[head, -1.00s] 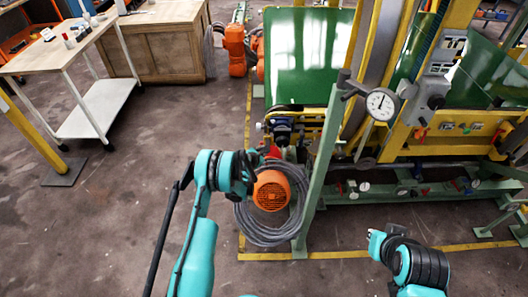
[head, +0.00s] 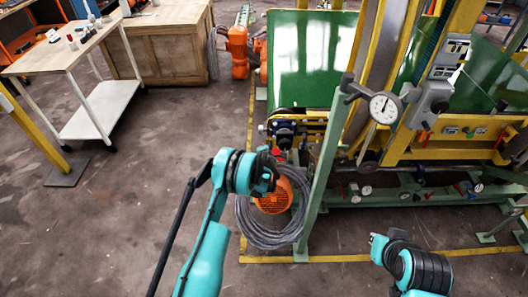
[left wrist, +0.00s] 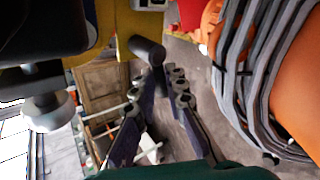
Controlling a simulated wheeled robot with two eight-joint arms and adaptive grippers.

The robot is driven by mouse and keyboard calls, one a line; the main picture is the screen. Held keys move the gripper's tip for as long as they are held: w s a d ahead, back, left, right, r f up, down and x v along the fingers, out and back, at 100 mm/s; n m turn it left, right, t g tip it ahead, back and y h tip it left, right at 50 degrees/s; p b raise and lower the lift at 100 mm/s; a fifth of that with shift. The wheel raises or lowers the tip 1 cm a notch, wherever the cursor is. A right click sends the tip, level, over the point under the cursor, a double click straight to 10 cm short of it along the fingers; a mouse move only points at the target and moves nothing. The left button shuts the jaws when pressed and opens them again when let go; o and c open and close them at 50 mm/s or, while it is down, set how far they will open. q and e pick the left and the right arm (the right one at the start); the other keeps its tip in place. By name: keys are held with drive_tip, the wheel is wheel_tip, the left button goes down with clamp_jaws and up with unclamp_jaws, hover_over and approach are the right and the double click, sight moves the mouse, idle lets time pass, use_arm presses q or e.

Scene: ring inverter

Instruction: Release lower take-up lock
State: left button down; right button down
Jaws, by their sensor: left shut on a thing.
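The take-up lock is hard to single out. In the left wrist view, a dark cylindrical handle (left wrist: 147,49) sticks out beside a yellow machine plate (left wrist: 112,28), and I take it to be the lock's handle. My left gripper (left wrist: 160,76) has its two fingers closed together at this handle's end. In the head view my left gripper (head: 276,168) is at the lower corner of the yellow machine frame, above the orange motor (head: 273,197), and its fingers are hidden there. My right arm shows at the lower right, but its gripper fingers do not show.
A coil of grey cable (head: 262,232) hangs around the motor, close beside my left gripper. A white trolley (head: 95,108) and wooden cabinet (head: 160,45) stand at the left. Floor between is clear.

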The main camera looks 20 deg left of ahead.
idle(0.4)
use_arm(q)
drive_tip(key=c, duration=1.6)
unclamp_jaws()
drive_tip(key=shift+o, duration=0.2)
drive_tip(key=v, duration=1.2)
